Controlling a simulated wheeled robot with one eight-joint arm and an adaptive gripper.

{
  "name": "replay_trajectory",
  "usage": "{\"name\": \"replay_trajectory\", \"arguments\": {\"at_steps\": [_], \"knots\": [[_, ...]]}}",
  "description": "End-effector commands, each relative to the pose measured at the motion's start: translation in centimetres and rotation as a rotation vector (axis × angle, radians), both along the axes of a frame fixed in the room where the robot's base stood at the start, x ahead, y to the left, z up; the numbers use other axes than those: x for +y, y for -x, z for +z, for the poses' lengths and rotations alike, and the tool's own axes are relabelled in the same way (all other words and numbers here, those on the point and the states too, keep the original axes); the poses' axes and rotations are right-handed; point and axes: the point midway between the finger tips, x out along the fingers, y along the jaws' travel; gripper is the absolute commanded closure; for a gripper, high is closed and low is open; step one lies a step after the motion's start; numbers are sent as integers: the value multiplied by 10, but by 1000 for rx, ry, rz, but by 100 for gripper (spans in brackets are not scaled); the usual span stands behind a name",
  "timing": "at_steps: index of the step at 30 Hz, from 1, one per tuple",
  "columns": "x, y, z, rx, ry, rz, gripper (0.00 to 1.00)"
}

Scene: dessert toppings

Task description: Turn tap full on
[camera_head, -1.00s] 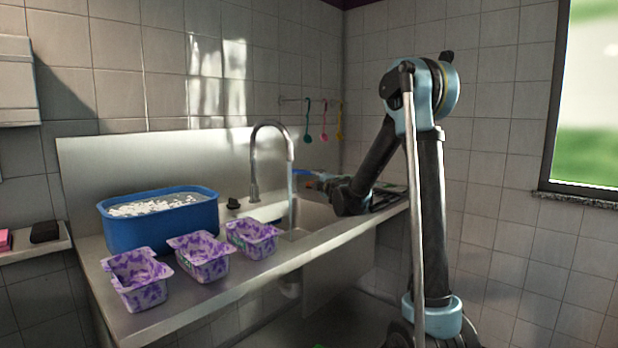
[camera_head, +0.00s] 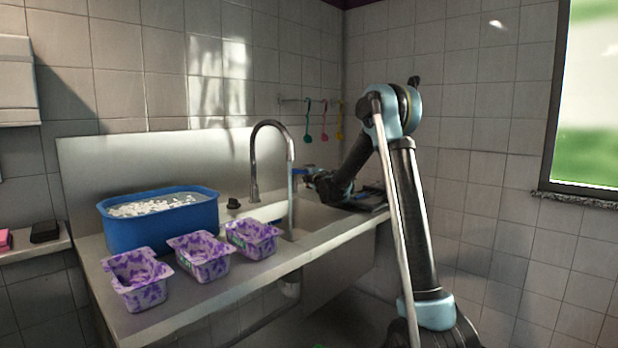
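The tap is a tall curved metal spout (camera_head: 255,160) at the back of the sink. A small black knob (camera_head: 233,203) sits on the counter to the left of its base. A thin pale vertical streak (camera_head: 291,208) that looks like running water hangs below the spout's mouth. My gripper (camera_head: 298,172) is over the sink, just right of the spout's mouth, pointing left. It is small in view, and I cannot tell whether it touches the spout or whether its fingers are open. The knob is well to the left of the gripper.
A blue tub (camera_head: 160,228) of white pieces stands on the counter at left. Three purple-and-white containers (camera_head: 136,282) (camera_head: 203,258) (camera_head: 252,240) line the front. Coloured utensils (camera_head: 323,134) hang on the back wall. The sink basin (camera_head: 318,216) is partly hidden by my arm.

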Motion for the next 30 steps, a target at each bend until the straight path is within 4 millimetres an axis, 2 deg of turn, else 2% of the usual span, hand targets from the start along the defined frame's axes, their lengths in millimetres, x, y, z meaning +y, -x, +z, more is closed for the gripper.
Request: {"name": "replay_trajectory", "arguments": {"at_steps": [9, 14, 19, 30], "knots": [[1, -2, 0, 0, 0, 0, 63], [1, -2, 0, 0, 0, 0, 100], [-4, -1, 0, 0, 0, -1, 100], [6, -1, -1, -2, 0, 18, 100]]}}
